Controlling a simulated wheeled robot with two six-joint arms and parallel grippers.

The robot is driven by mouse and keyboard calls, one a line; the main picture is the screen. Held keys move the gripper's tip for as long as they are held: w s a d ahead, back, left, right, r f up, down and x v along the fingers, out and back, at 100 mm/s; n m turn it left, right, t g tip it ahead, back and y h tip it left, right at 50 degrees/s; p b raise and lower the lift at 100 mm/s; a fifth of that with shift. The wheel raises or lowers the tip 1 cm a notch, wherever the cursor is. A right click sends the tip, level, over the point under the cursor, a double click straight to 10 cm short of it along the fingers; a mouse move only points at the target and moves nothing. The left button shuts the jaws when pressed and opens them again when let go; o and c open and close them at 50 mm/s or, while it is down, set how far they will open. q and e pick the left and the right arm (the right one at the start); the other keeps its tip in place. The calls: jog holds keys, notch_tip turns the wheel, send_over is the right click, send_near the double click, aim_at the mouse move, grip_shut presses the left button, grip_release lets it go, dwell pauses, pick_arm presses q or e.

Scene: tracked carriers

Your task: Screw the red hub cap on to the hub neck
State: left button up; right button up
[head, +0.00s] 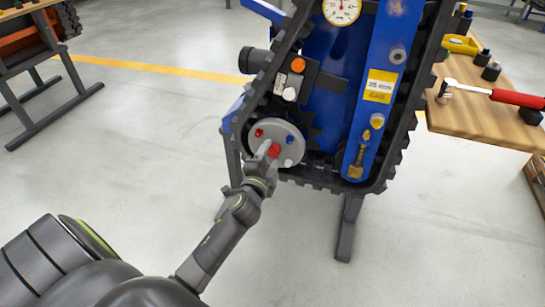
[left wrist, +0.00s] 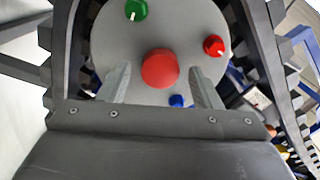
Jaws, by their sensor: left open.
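The red hub cap (head: 274,151) is a round red piece at the middle of the grey hub disc (head: 281,133). It also shows large in the left wrist view (left wrist: 160,69), in front of the disc (left wrist: 112,38). The hub neck is hidden behind the cap, so I cannot tell how far it is screwed on. My left gripper (head: 268,157) is open, with one finger on each side of the cap in the left wrist view (left wrist: 159,86). No finger visibly presses on it. My right gripper is out of view.
Smaller red (left wrist: 214,45), green (left wrist: 136,10) and blue (left wrist: 177,100) knobs stand around the cap on the disc. A dark track (head: 402,125) frames the blue carrier (head: 333,50). A wooden table (head: 470,118) with a red-handled tool (head: 515,98) stands right.

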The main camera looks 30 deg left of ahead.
pick_arm(q)
jog(key=n, duration=0.1)
jog(key=n+b, duration=0.1)
jog(key=n, duration=0.1)
jog(key=shift+f, duration=0.25)
jog(key=shift+r+n+b, duration=0.15)
jog(key=shift+n+b, duration=0.2)
jog(key=shift+n, duration=0.45)
jog(key=n+b, duration=0.2)
jog(key=n, duration=0.1)
jog(key=n+b, duration=0.1)
jog(key=n, duration=0.3)
jog(key=shift+b, duration=0.4)
jog(key=n, duration=0.2)
jog(key=shift+n+b, duration=0.35)
jog(key=shift+n, duration=0.05)
jog(key=shift+r, duration=0.1)
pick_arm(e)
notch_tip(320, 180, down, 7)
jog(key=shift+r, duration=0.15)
